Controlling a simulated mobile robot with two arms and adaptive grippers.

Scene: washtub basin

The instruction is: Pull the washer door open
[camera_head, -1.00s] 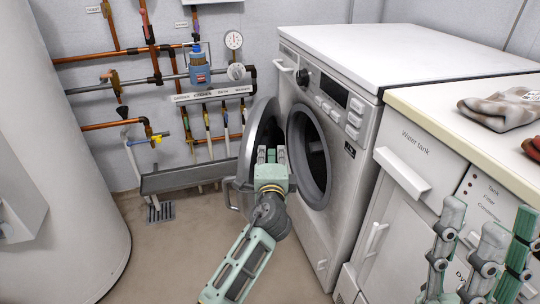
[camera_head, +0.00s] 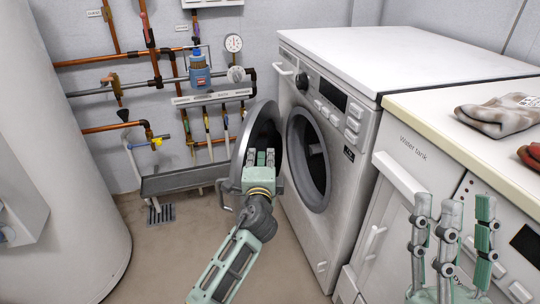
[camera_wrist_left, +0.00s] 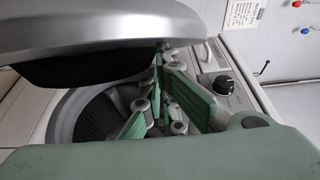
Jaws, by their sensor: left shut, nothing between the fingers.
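The washer door (camera_head: 258,126) is round and grey and stands open, swung out from the washer's front. The door opening (camera_head: 309,160) shows its dark drum. My left gripper (camera_head: 260,157) is shut and empty in front of the door's inner side, between door and opening; I cannot tell whether it touches the door. In the left wrist view the door (camera_wrist_left: 100,28) spans the top, the opening (camera_wrist_left: 85,112) lies below it, and my gripper's green fingers (camera_wrist_left: 165,105) are beside it. My right gripper (camera_head: 450,225) has its fingers spread, in front of the water tank cabinet.
The white washer (camera_head: 330,70) stands beside a counter (camera_head: 440,95) with gloves (camera_head: 500,113) on it. A grey trough (camera_head: 185,180) and copper pipes (camera_head: 100,128) line the back wall. A large white cylinder (camera_head: 60,150) stands left. The floor between is clear.

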